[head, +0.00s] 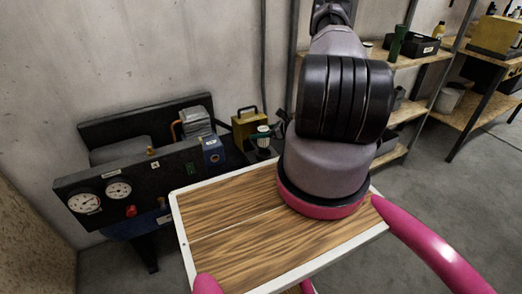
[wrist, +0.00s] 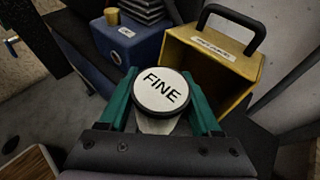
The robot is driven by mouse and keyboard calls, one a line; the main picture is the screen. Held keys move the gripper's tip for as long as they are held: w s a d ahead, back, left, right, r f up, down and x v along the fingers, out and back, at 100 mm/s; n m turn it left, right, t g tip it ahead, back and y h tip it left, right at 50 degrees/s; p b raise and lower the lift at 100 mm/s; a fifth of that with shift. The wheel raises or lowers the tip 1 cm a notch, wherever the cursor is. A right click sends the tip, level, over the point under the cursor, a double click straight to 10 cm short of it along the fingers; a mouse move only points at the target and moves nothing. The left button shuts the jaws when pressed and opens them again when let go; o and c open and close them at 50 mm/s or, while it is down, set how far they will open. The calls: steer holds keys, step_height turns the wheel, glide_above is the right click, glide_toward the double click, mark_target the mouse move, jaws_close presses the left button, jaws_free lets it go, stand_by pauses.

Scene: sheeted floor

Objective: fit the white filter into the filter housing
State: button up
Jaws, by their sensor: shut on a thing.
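A round white filter with a dark rim (wrist: 162,88) and "FINE" on its top is between the two green fingers of my gripper (wrist: 160,92) in the wrist view. My gripper is shut on it. In the head view the small white filter (head: 263,130) shows beside the yellow box, with the gripper mostly hidden behind my arm. A blue block (wrist: 88,44) with a brass knob and white label stands beyond the filter, up and left, apart from it. It also shows in the head view (head: 213,153). I cannot tell whether it is the filter housing; no open socket shows.
A yellow box (wrist: 213,62) with a black handle and open front stands close beyond the right finger. A black panel with gauges (head: 120,190) is at the left. A wood-topped tray (head: 235,225) lies below my arm. Shelves (head: 405,115) stand at the right.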

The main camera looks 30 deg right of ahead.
mark_target(259, 144)
step_height(259, 144, down, 7)
steer(key=shift+s+r, duration=0.1)
steer(key=shift+r, duration=0.05)
jaws_close()
steer(key=o, duration=1.4)
jaws_free()
